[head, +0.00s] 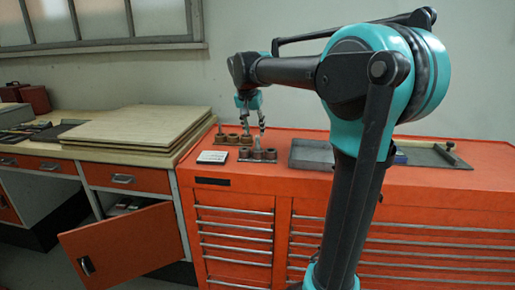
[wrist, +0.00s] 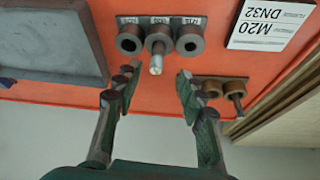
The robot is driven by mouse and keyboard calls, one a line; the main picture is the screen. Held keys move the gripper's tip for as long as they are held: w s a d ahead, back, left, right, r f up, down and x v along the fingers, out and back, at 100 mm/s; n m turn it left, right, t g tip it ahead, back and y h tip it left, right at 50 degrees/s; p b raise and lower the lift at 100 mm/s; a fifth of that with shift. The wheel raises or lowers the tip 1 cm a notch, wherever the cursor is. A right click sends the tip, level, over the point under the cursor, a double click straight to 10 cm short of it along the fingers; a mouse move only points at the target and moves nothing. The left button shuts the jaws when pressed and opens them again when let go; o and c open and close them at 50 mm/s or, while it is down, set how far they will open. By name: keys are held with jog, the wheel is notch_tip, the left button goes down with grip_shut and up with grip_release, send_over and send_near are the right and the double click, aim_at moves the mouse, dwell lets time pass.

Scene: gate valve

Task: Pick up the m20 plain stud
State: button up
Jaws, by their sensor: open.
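A pale grey stud (wrist: 156,64) stands in the middle socket of a rack (wrist: 127,19) of three dark grey sockets; it also shows in the head view (head: 257,142). Small labels sit behind the sockets, too blurred to read surely. A second, darker stud (wrist: 238,104) stands in a rack with brownish sockets (wrist: 212,88). My gripper (wrist: 158,77) is open and empty. In the wrist view its fingertips lie to either side of the pale stud's tip, apart from it. In the head view my gripper (head: 251,122) hangs above the racks.
A white card (wrist: 268,22) reading "M20 DN32" lies on the orange cabinet top (head: 320,180) beside the racks. A grey tray (wrist: 55,45) lies on the other side. Stacked boards (head: 135,125) lie on the neighbouring workbench, whose door (head: 125,240) hangs open.

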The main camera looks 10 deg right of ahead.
aim_at(257, 137)
jog(key=x, duration=0.7)
jog(key=shift+d+f, duration=0.1)
jog(key=shift+d, duration=0.15)
grip_shut()
